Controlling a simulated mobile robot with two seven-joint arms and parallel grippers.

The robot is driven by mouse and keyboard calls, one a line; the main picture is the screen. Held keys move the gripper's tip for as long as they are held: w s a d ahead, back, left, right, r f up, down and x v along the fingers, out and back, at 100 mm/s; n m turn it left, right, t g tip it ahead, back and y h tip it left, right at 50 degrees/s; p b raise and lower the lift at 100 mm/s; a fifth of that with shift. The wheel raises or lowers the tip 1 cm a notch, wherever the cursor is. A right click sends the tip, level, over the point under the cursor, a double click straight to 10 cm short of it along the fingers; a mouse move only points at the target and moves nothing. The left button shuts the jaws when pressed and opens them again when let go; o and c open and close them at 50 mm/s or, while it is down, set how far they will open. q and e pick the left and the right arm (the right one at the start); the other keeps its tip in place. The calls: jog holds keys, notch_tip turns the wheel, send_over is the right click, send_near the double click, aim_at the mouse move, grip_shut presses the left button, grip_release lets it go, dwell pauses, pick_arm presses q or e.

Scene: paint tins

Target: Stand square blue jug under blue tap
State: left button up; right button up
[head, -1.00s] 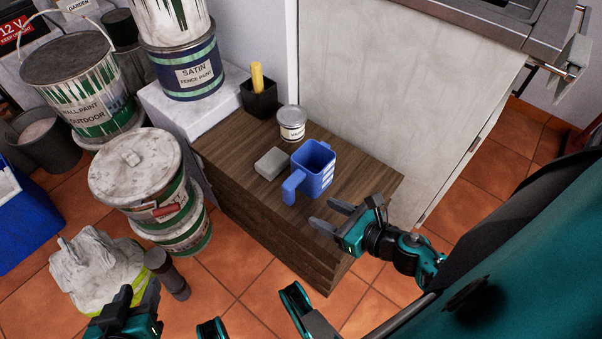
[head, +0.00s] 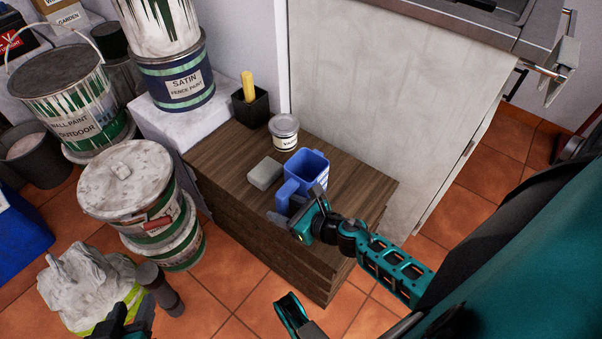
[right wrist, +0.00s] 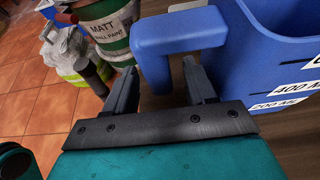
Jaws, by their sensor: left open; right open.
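The square blue jug (head: 308,165) stands upright on a dark wooden chest, its handle towards me. My right gripper (head: 297,203) is open at the handle side of the jug. In the right wrist view the jug's handle (right wrist: 165,50) lies between the two open fingertips (right wrist: 160,78); I cannot tell whether they touch it. White measuring labels show on the jug's side (right wrist: 290,88). My left gripper (head: 132,308) is open and empty at the lower left, away from the jug. No blue tap is in view.
On the wooden chest (head: 225,155) are a grey block (head: 265,173), a small lidded tin (head: 284,132) and a black pot with a yellow handle (head: 250,106). Stacked paint tins (head: 130,180) stand at the left. A pale cabinet side (head: 385,100) rises behind the chest.

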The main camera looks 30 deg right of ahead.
jog(key=shift+w+a+f, duration=0.15)
jog(key=shift+w+f, duration=0.05)
jog(key=shift+w, duration=0.2)
grip_shut()
